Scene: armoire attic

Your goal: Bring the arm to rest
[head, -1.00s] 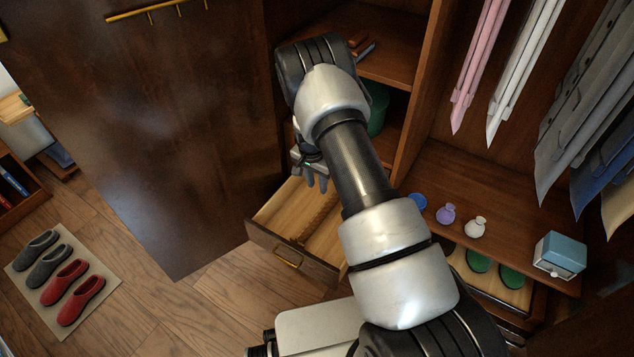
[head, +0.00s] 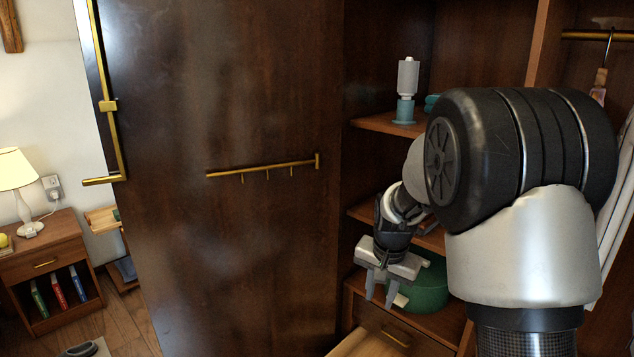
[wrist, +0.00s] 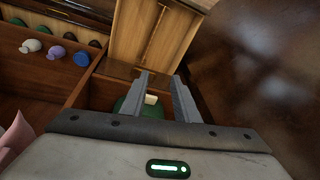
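My gripper (head: 380,285) is in front of the lower shelves of the armoire, at the right of the head view. Its two fingers are apart with nothing between them, and it points downward. In the wrist view my gripper (wrist: 163,88) also shows with spread fingers. Behind it is a round green box (head: 428,290) on the lower shelf. Below it an open drawer (head: 372,345) shows at the bottom edge of the head view. My arm's large links cover much of the right side.
The wide armoire door (head: 220,120) stands open on the left, with a brass rail (head: 262,168). A white and teal bottle (head: 407,80) stands on the upper shelf. A bedside table (head: 45,262) with a lamp (head: 20,180) is far left.

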